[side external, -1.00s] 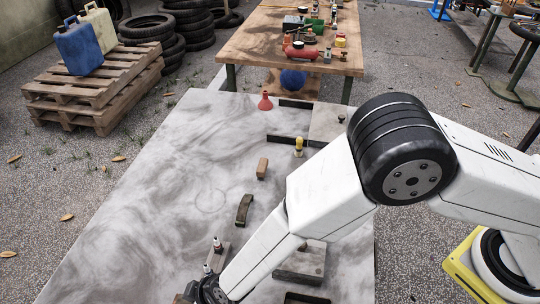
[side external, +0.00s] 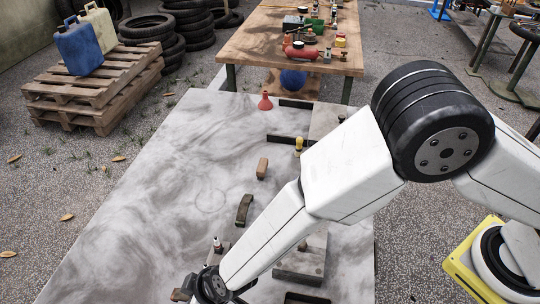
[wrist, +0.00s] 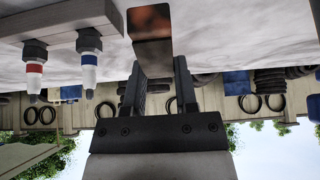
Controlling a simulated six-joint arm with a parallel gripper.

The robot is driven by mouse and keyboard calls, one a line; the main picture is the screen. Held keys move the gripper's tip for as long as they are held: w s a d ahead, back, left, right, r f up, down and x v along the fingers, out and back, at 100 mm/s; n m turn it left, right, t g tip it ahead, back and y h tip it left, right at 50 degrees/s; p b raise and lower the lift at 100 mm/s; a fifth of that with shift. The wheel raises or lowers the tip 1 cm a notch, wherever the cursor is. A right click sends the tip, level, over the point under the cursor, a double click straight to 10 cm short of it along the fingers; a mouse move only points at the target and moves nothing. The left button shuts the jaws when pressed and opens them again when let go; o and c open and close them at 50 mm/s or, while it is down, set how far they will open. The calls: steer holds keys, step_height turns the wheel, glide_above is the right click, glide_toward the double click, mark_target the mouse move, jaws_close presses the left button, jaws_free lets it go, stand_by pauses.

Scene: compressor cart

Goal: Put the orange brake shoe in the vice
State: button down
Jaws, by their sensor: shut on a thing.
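My gripper (wrist: 160,80) is shut on the orange-brown brake shoe (wrist: 151,30), which shows between and beyond the fingers in the wrist view. In the side external view my gripper is low at the bottom left, over the pale table. A small brown end (side external: 181,295) shows just left of it, probably the same shoe; my wrist hides the rest. A grey block with a small knob (side external: 298,266) stands right of my forearm and may be the vice; my forearm partly covers it, so I cannot tell.
A bar with upright plugs (side external: 216,246) stands close beside my gripper; its red-banded plug (wrist: 35,68) and blue-banded plug (wrist: 88,60) show in the wrist view. A curved dark piece (side external: 243,210), a tan block (side external: 262,168) and a red funnel (side external: 265,102) stand farther back. The table's left side is clear.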

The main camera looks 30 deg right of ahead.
steer(key=v, duration=0.7)
steer(key=shift+s+d+f, duration=0.15)
steer(key=shift+d+f, duration=0.1)
steer(key=s+d+r, duration=0.4)
steer(key=s+d, duration=0.2)
steer(key=shift+d, duration=0.35)
steer(key=w+d+r+m+t+h, duration=0.1)
steer(key=w+d+m+h, duration=0.1)
steer(key=w+d+m, duration=0.4)
steer(key=w+d+r+m+t+h, duration=0.1)
steer(key=w+d+m+h, duration=0.15)
steer(key=d, duration=0.55)
steer(key=s+d+m+g+h, duration=0.2)
steer(key=d+m+h, duration=0.3)
steer(key=d+m, duration=0.75)
steer(key=w+f+n, duration=0.1)
steer(key=w+f, duration=0.1)
steer(key=w, duration=0.2)
steer(key=w+f+n, duration=0.1)
steer(key=w+f, duration=0.2)
steer(key=w, duration=0.1)
steer(key=w+f+n, duration=0.1)
steer(key=w+f, duration=0.1)
steer(key=w, duration=0.2)
steer(key=shift+d+f, duration=0.15)
steer(key=shift+f, duration=0.05)
steer(key=shift+w+f, duration=0.45)
steer(key=shift+w, duration=0.05)
